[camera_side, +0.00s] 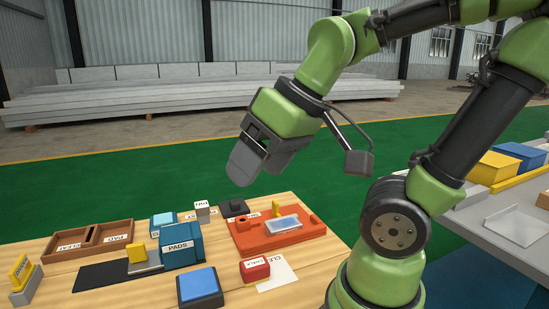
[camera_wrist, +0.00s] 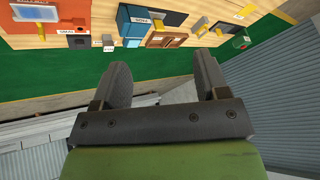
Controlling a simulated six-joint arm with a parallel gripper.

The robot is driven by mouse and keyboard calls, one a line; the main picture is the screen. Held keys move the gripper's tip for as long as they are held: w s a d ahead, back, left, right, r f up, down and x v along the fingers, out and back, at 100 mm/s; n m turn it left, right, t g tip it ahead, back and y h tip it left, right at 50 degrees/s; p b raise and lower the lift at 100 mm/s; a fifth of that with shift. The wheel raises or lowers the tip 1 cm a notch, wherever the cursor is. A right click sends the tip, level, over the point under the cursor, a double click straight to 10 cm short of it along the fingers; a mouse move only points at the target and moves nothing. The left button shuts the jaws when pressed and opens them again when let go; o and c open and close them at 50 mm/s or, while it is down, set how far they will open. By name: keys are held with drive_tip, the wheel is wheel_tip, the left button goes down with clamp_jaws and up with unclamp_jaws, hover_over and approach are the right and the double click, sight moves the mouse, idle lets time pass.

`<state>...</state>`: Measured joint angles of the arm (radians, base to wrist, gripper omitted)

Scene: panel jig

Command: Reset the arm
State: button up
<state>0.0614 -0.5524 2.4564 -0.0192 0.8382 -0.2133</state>
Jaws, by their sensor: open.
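My gripper (camera_side: 249,163) is raised above the back of the wooden table (camera_side: 55,286) in the side view, clear of everything on it. In the wrist view my gripper (camera_wrist: 162,75) shows two grey fingers spread apart with nothing between them. The orange jig (camera_side: 275,239) sits at the table's right with a pale plate (camera_side: 283,225) and a yellow piece (camera_side: 276,208) on it. The jig also shows upside down at the upper left of the wrist view (camera_wrist: 70,28).
A blue box labelled PADS (camera_side: 181,247), a wooden tray (camera_side: 88,240), a blue-topped block (camera_side: 199,286) and a red block (camera_side: 255,269) stand on the table. At right, a grey bench (camera_side: 478,218) holds yellow (camera_side: 493,168) and blue (camera_side: 520,156) boxes. Air around my gripper is free.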

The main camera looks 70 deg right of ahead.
drive_tip(key=s+m, duration=0.1)
drive_tip(key=s+a+r+t, duration=0.1)
drive_tip(key=shift+s+a+r+m+y, duration=0.2)
drive_tip(key=shift+s+a+m+y, duration=0.1)
drive_tip(key=shift+m+y, duration=0.1)
drive_tip(key=shift+o, duration=0.4)
idle(0.9)
